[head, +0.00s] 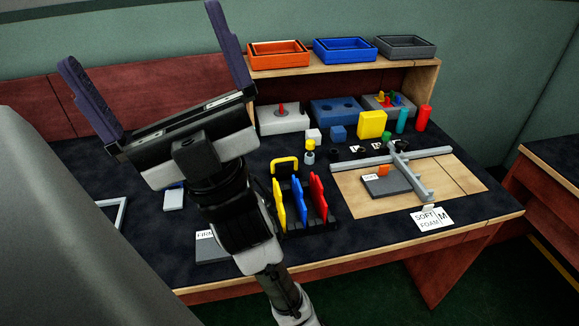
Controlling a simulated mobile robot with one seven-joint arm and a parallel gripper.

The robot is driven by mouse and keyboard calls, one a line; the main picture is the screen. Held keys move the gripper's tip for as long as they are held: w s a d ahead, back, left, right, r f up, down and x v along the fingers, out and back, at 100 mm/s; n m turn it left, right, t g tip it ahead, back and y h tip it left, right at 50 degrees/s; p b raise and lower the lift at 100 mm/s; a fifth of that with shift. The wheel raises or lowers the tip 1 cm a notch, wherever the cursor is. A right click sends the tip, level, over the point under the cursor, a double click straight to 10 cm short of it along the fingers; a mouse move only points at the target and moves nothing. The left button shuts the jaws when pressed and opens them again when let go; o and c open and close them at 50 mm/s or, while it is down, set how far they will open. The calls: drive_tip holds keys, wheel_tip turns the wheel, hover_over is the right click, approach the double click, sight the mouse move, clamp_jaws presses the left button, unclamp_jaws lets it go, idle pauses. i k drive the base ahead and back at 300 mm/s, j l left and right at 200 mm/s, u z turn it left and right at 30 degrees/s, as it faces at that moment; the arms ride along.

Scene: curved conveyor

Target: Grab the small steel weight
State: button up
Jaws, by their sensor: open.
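My gripper (138,34) is raised high at the upper left, its two dark fingers spread wide with nothing between them. It is well above and apart from the objects on the table. I cannot clearly pick out a small steel weight. Several small dark pieces, one of them this black piece (334,155), stand near the middle of the table beside small white number tags. They are too small to tell whether one is the steel weight. My arm and gripper hide part of the table's left side.
The dark-topped table (360,255) holds a rack with yellow, blue and red plates (318,198), a grey cross-shaped frame (405,160) on a wooden board, and a yellow block (371,124). Orange (279,63), blue (346,58) and grey (405,52) trays sit on the back shelf.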

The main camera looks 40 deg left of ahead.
sight(280, 172)
drive_tip(key=i+l+u, duration=0.15)
drive_tip(key=u, duration=0.15)
drive_tip(key=i+l+u, duration=0.1)
drive_tip(key=l+u, duration=0.2)
drive_tip(key=i+l+u, duration=0.1)
drive_tip(key=l+u, duration=0.2)
drive_tip(key=l, duration=0.15)
drive_tip(key=l+u, duration=0.3)
drive_tip(key=i, duration=0.05)
